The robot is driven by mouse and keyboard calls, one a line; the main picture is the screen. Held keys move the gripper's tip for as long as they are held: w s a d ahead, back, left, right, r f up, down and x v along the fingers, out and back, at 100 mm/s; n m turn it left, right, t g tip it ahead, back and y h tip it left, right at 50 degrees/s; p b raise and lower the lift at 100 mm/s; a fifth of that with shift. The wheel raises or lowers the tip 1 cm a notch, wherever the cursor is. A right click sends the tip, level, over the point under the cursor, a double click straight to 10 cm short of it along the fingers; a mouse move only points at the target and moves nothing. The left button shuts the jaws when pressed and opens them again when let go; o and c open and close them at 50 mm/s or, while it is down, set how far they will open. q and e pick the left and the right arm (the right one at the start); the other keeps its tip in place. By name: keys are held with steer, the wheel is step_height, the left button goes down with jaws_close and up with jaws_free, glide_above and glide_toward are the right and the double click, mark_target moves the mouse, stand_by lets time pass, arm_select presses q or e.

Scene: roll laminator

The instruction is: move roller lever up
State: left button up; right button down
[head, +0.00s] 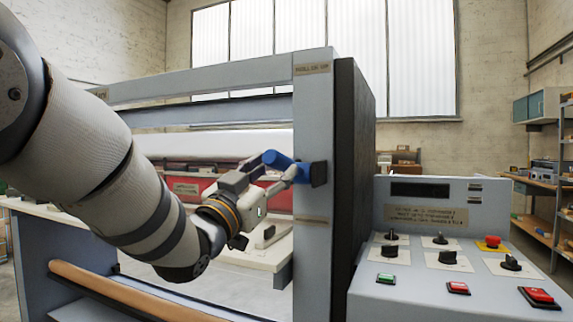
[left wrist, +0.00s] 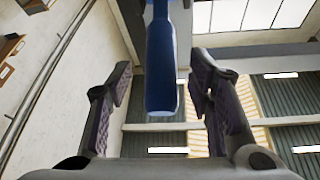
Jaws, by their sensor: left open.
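The roller lever has a blue cylindrical handle (head: 280,161) and a dark pivot block (head: 319,174) on the laminator's grey front post (head: 313,120). The handle points left from the pivot. My left gripper (head: 279,173) is at the handle, its fingers open. In the left wrist view, the blue handle (left wrist: 161,70) shows between the two spread fingers of the left gripper (left wrist: 160,82), with gaps at both sides. Part of the handle is hidden behind the gripper in the head view. My right gripper is not in view.
A "roller up" label (head: 312,69) is on the post's top; another label (head: 310,219) is below the lever. A control panel (head: 420,270) with knobs and buttons stands at right. The frame's top beam (head: 200,78) spans above my arm. A wooden roller (head: 120,290) lies low at left.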

arm_select(q)
steer(key=x, duration=0.4)
jaws_close()
